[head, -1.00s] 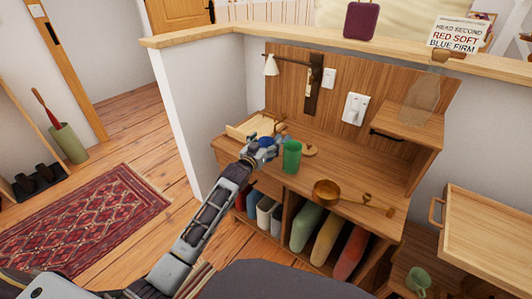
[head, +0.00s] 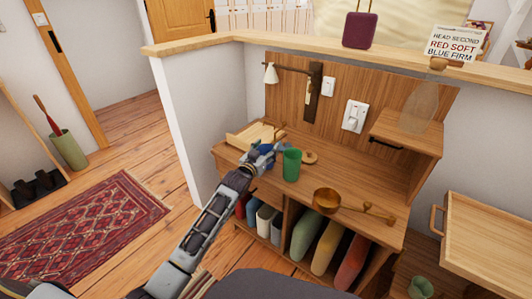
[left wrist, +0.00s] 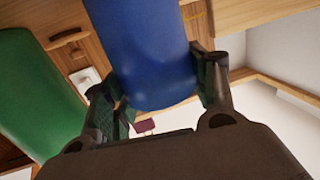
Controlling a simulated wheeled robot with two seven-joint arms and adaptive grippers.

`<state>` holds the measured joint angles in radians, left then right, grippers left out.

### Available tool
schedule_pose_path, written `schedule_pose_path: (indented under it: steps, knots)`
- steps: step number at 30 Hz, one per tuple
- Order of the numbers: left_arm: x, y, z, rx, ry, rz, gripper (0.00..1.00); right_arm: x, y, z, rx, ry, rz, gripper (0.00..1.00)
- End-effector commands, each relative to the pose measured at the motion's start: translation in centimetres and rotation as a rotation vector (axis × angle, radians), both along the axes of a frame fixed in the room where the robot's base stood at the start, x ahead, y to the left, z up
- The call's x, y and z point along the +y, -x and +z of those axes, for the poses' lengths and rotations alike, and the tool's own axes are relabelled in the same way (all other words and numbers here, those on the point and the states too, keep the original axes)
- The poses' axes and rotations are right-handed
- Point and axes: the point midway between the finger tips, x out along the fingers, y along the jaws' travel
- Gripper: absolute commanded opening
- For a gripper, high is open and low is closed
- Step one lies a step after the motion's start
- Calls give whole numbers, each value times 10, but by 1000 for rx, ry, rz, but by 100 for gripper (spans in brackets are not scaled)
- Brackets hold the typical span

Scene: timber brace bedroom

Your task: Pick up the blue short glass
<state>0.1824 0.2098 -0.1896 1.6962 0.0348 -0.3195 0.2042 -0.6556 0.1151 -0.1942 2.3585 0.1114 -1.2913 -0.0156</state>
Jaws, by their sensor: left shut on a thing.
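The blue short glass (left wrist: 150,50) is between the two fingers of my left gripper (left wrist: 160,95) in the left wrist view, with a finger against each side. In the head view, my left gripper (head: 262,157) is over the left part of the wooden desk, just left of a green glass (head: 291,165). Only a small part of the blue glass (head: 266,147) shows there, and the gripper hides the rest. I cannot tell whether its base touches the desk. The green glass (left wrist: 40,95) fills the left side of the wrist view. My right gripper is not in view.
On the desk (head: 270,188) a wooden tray (head: 252,136) lies behind the gripper. A brass ladle (head: 328,201) lies to the right, with a small shelf (head: 405,132) beyond it. A panelled back wall (head: 385,100) closes the far side.

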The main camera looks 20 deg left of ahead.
Motion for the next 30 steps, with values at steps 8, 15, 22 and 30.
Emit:
schedule_pose_path:
  steps: [8, 15, 22, 30]
  knots:
    - [0, 0, 26, -5, 1, 0, 28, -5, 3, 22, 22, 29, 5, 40]
    - [0, 0, 53, -5, 1, 0, 28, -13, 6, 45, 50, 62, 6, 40]
    - [0, 0, 79, -5, 0, 0, 28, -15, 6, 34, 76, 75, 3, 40]
    - [0, 0, 98, -3, 0, 0, 28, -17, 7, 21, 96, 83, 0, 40]
